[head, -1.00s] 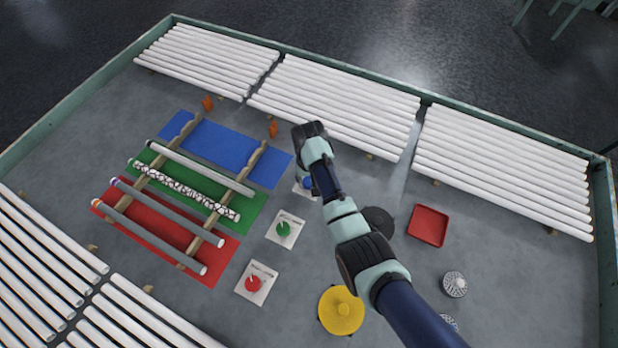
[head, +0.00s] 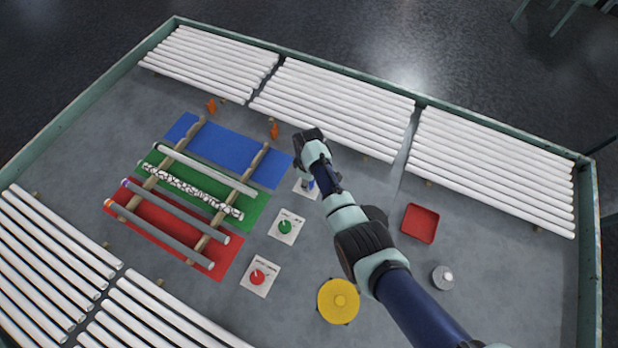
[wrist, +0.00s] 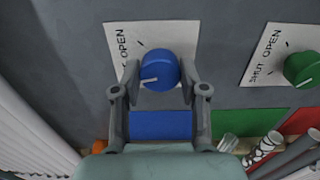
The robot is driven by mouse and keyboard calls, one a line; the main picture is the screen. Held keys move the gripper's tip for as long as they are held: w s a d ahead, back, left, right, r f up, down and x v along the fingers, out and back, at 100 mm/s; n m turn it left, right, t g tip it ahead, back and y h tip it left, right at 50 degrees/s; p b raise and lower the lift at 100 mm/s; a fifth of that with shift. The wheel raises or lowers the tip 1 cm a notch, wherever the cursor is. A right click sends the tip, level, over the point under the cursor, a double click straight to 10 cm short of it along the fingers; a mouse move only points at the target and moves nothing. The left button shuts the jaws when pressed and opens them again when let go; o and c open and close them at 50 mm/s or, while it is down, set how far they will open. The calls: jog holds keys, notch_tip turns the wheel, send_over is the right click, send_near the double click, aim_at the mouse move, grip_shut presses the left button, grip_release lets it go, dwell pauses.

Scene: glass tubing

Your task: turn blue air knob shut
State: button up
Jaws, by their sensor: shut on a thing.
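The blue air knob (wrist: 159,70) sits on a white plate (wrist: 116,38) marked OPEN in the wrist view. A white line on the knob points left and slightly down; the lower part of the plate's lettering is covered. My gripper (wrist: 160,88) is shut on the blue knob, with one finger at each side of it. The fingertips are hidden there.
The green knob (head: 285,227) and red knob (head: 257,277) stand on plates nearby. Glass tubes lie on wooden rails (head: 205,243) over coloured mats at left. A yellow disc (head: 338,301), a red tray (head: 421,224) and a grey round piece (head: 443,278) lie right of the knobs.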

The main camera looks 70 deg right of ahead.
jog(key=n+p, duration=0.1)
jog(key=n, duration=0.5)
jog(key=shift+n, duration=0.3)
dwell(0.4)
jog(key=o, duration=1.1)
jog(key=shift+o, duration=0.2)
notch_tip(320, 180, up, 12)
